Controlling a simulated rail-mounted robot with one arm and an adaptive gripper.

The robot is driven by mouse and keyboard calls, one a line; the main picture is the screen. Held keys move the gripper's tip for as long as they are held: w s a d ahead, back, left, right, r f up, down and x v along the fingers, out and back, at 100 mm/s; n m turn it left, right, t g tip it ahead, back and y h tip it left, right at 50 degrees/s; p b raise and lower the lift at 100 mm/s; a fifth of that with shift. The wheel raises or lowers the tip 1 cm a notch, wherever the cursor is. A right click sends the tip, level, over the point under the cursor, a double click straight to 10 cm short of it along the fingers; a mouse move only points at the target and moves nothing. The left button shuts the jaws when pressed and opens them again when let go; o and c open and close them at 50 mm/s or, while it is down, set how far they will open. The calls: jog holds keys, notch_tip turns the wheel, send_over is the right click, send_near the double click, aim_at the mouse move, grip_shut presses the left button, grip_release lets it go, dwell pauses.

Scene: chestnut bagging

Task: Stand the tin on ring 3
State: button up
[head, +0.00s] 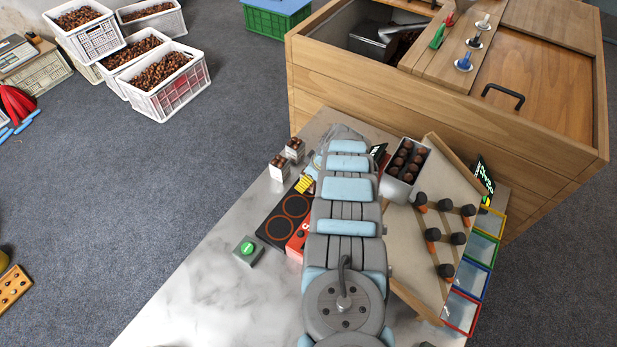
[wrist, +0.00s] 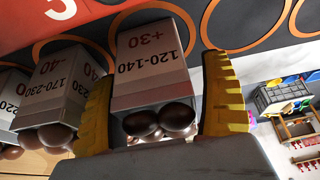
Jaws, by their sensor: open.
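In the wrist view my gripper (wrist: 160,68) is open, with one yellow finger on each side of a white tin (wrist: 150,75) marked 120-140 and +30. Brown chestnuts show at the tin's open end. Whether the fingers touch it I cannot tell. Orange rings on a black mat (wrist: 262,62) show behind the tin; I cannot tell which is ring 3. In the head view the black mat (head: 268,232) with orange rings is partly covered by my arm, which also hides most of my gripper.
Another tin (wrist: 52,90) marked 170-230 stands left of the fingers, with a further one at the edge. Two small tins (head: 278,167) stand on the marble table (head: 190,280). A green button (head: 247,248), a red device (head: 297,243) and a chestnut container (head: 398,188) are near my arm.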

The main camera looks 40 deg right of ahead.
jog(key=shift+p+v, duration=0.3)
jog(key=shift+v, duration=0.75)
jog(key=v, duration=1)
jog(key=shift+p, duration=0.45)
jog(key=shift+r, duration=0.1)
